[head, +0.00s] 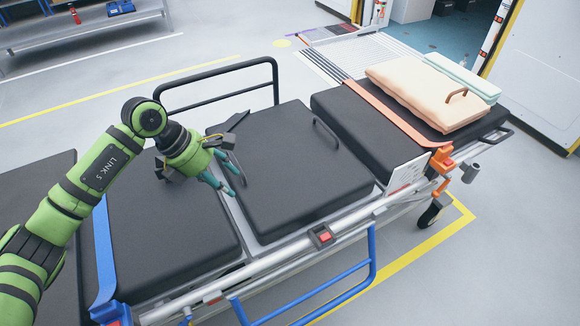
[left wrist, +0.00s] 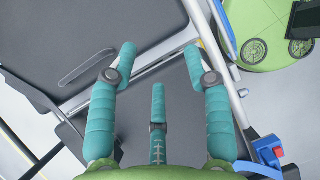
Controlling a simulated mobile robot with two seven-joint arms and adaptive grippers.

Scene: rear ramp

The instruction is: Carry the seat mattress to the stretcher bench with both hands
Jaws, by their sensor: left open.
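The black seat mattress (head: 290,185) lies on the wheeled stretcher bench (head: 345,222), between two other dark pads. One black handle (head: 327,133) shows near its right edge; another dark handle-like piece shows by my left gripper. My left gripper (head: 226,179) is open, its teal fingers over the mattress's left edge and apart from the far handle. In the left wrist view, the open fingers (left wrist: 160,62) hang over dark padding and a pale rail, with a dark handle (left wrist: 86,67) to their left. Nothing is between the fingers. My right gripper is not in view.
A folded beige blanket (head: 425,95) and a pale blue pad (head: 462,77) lie on the bench's far end, beside an orange strap (head: 385,112). Black side rails (head: 215,72) and blue side rails (head: 310,292) edge the bench. Clear floor lies behind it.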

